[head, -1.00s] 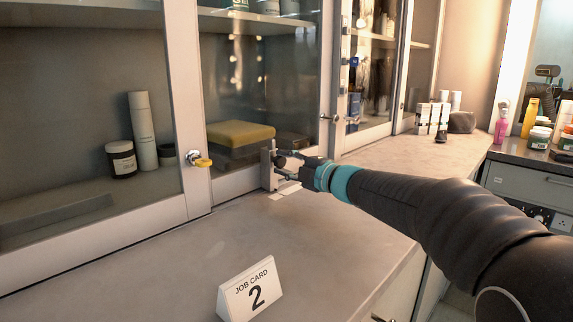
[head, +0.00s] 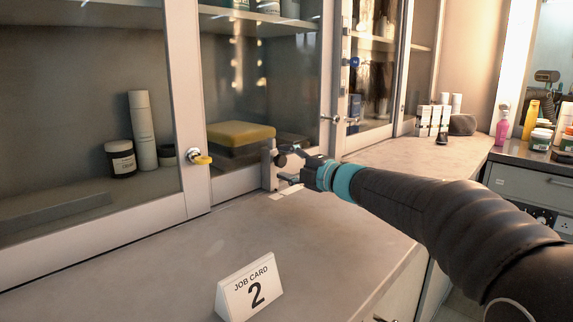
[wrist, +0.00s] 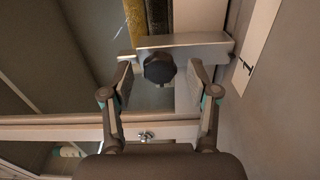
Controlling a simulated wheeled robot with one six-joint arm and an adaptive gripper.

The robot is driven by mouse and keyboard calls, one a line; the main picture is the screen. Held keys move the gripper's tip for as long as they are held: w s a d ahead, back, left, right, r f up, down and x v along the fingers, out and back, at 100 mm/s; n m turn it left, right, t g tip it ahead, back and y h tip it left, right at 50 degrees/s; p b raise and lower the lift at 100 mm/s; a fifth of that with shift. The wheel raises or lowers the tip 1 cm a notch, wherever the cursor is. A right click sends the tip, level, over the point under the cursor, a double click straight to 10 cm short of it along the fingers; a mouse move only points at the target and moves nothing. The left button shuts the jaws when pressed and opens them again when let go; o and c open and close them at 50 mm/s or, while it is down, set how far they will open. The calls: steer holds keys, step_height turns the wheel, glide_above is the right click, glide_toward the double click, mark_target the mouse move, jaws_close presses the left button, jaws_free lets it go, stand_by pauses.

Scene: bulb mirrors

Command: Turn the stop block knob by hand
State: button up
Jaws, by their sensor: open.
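The stop block (head: 269,167) is a pale metal bracket standing on the counter against the cabinet's lower frame. Its dark round knob (head: 280,160) faces my gripper (head: 286,170). In the wrist view the black lobed knob (wrist: 159,67) sits on the metal block (wrist: 190,43), near the middle of the picture. My gripper (wrist: 160,88) is open, with one finger on each side of the knob. A gap shows between the knob and each finger, so I see no contact. In the head view the gripper partly hides the space in front of the block.
A white job card (head: 249,287) marked 2 stands on the counter (head: 150,270) in front. The counter between card and block is clear.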

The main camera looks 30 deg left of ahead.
steer(key=shift+b+v, duration=0.55)
steer(key=shift+v, duration=2.2)
steer(key=shift+d, duration=0.1)
steer(key=shift+d, duration=0.1)
